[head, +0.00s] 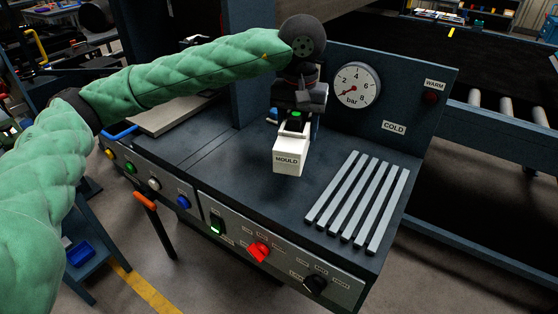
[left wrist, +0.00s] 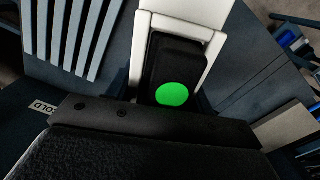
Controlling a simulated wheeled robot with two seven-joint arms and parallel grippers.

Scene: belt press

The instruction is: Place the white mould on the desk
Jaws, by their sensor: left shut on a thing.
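The white mould (head: 289,160), a block with a MOULD label on its front, is at the middle of the dark desk (head: 240,160), left of the metal slats. My left gripper (head: 294,124) reaches down from above and is shut on the mould's rear part. The mould looks upright and very low over the desk; I cannot tell whether it touches. In the left wrist view the white mould (left wrist: 186,7) frames a black finger with a green dot (left wrist: 173,80). My right gripper is not in view.
Several grey slats (head: 357,205) lie on the desk's right side. A panel with a pressure gauge (head: 357,85) and a COLD sign stands behind. The front carries a red knob (head: 259,251) and other controls. The desk left of the mould is bare.

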